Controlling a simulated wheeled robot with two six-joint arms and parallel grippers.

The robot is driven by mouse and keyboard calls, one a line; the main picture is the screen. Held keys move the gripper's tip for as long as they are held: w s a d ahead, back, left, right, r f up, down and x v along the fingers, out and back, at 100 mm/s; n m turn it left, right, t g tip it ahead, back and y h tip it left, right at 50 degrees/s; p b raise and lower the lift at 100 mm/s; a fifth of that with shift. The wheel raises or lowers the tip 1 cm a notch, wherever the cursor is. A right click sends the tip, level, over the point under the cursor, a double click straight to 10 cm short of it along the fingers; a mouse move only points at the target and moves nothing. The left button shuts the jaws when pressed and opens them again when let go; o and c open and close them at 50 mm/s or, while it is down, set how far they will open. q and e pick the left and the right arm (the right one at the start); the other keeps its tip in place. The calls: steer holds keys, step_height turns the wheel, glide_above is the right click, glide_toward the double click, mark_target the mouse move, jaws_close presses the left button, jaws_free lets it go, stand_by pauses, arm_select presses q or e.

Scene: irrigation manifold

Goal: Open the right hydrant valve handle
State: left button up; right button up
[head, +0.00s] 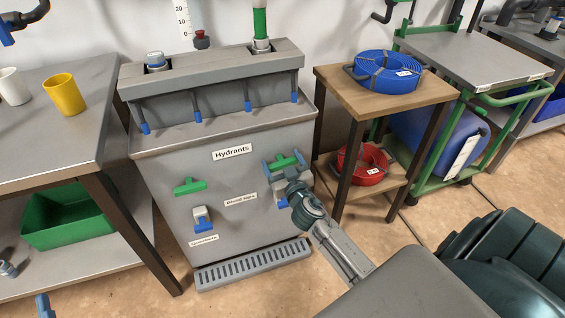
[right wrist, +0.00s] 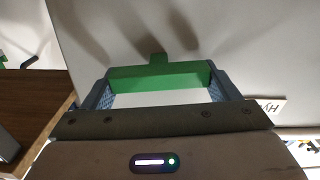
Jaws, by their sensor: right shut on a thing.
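The right hydrant valve handle (head: 283,162) is a green T-shaped bar on the right of the grey cabinet front (head: 236,180). My right gripper (head: 283,163) is at it, with one blue finger at each end of the bar. In the right wrist view, the green handle (right wrist: 160,76) spans between the two fingers of the gripper (right wrist: 166,83), with its short stub pointing up. The gripper is shut on it. A similar green handle (head: 190,186) sits on the left of the cabinet front.
A white and blue spout (head: 203,219) sticks out under the left handle. A drain grate (head: 253,265) lies at the cabinet's foot. A wooden side table (head: 390,97) with a blue hose coil (head: 386,70) stands close on the right. A grey workbench (head: 45,125) stands on the left.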

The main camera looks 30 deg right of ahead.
steer(key=n, duration=0.2)
steer(key=shift+a+n, duration=0.1)
steer(key=shift+n, duration=0.2)
steer(key=shift+f+n, duration=0.1)
steer(key=shift+n, duration=0.8)
steer(key=n, duration=0.2)
steer(key=shift+a+n, duration=0.15)
steer(key=shift+n, duration=0.15)
steer(key=shift+f+n+p, duration=0.1)
steer(key=shift+n+p, duration=0.2)
steer(key=shift+n, duration=0.6)
steer(key=n, duration=0.3)
steer(key=shift+a+f+n+p, duration=0.1)
steer(key=shift+n+p, duration=0.2)
arm_select(q)
step_height(320, 180, down, 10)
steer(key=s+g, duration=0.2)
steer(key=g, duration=0.4)
steer(key=shift+s+d+f+n+g+p, duration=0.2)
steer(key=shift+d+n+g+p, duration=0.1)
steer(key=shift+d+p, duration=0.05)
arm_select(e)
steer(key=shift+f+n, duration=0.2)
steer(key=shift+n, duration=2.2)
steer(key=o, duration=0.9)
